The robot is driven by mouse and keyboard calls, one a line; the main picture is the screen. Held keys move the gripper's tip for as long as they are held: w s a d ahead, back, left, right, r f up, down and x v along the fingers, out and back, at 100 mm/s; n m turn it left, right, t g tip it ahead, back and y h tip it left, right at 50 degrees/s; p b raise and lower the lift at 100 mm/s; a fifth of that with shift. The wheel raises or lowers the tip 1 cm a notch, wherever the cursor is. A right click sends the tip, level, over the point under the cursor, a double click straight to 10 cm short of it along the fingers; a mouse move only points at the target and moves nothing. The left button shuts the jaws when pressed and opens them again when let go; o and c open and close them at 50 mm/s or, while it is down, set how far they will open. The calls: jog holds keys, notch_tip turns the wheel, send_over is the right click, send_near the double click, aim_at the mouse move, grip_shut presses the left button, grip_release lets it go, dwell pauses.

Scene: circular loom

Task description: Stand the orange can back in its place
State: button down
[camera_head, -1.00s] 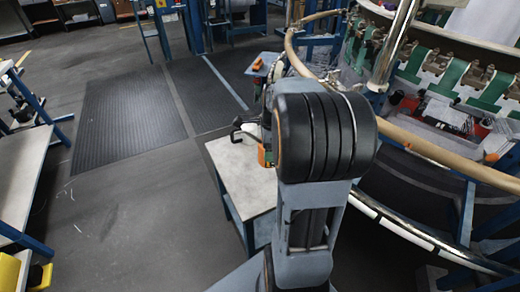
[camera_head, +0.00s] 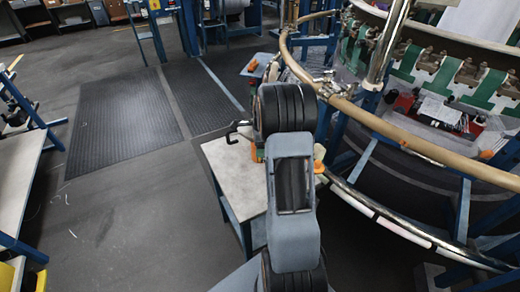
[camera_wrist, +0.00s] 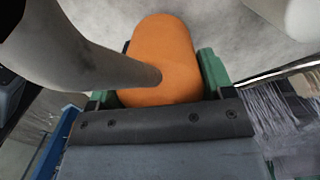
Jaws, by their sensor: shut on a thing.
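The orange can (camera_wrist: 165,38) fills the upper middle of the wrist view, seen from close up. In the head view my arm hides most of the gripper. A small orange patch (camera_head: 319,165), perhaps part of the can, shows just right of the arm, over the small table (camera_head: 238,172).
The loom's curved tan rail (camera_head: 420,145) and metal ring (camera_head: 385,212) stand close on the right. A dark bent handle (camera_head: 236,128) sits at the table's back left edge. A workbench (camera_head: 15,180) stands at far left. The floor between (camera_head: 120,215) is clear.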

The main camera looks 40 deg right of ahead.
jog(key=shift+f, duration=0.95)
jog(key=shift+f, duration=0.15)
grip_release()
